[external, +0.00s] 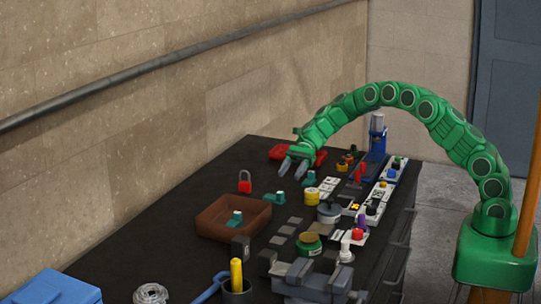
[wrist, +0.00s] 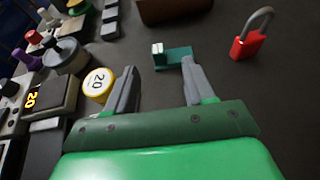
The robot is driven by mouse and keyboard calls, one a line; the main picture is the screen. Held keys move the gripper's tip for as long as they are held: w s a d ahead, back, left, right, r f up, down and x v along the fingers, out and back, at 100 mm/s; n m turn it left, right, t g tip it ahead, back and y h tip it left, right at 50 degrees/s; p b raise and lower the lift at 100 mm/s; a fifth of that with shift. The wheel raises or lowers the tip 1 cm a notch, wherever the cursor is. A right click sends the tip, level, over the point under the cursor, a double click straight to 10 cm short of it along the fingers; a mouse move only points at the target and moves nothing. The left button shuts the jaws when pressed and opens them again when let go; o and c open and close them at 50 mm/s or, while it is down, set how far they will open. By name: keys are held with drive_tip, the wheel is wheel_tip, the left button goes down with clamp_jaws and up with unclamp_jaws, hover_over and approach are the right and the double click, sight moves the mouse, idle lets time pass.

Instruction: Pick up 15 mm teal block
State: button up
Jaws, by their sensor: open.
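Three teal blocks show in the external view. One (external: 273,198) lies on the dark bench between the red padlock and the yellow cylinder, one (external: 310,178) stands further back, and one (external: 236,217) is in the brown tray. No size mark is readable on them. In the wrist view, a teal block (wrist: 178,59) with a raised, pale-topped end lies beyond my fingertips, toward the right finger. My gripper (external: 294,169) is open and empty above the bench; its two grey fingers also show in the wrist view (wrist: 159,68).
A red padlock (external: 245,183) and a brown tray (external: 204,222) lie left of my gripper. A yellow cylinder marked 20 (wrist: 98,86) stands beside the left finger in the wrist view. Instruments crowd the bench's right side.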

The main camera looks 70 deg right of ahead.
sight(281, 192)
drive_tip(key=shift+s+f+x, duration=0.1)
drive_tip(key=shift+f+x, duration=0.05)
drive_tip(key=shift+x, duration=1.75)
drive_tip(key=shift+s+f+x, duration=0.1)
drive_tip(key=shift+f+x, duration=0.05)
drive_tip(key=shift+x, duration=1.8)
drive_tip(key=shift+d, duration=0.1)
clamp_jaws()
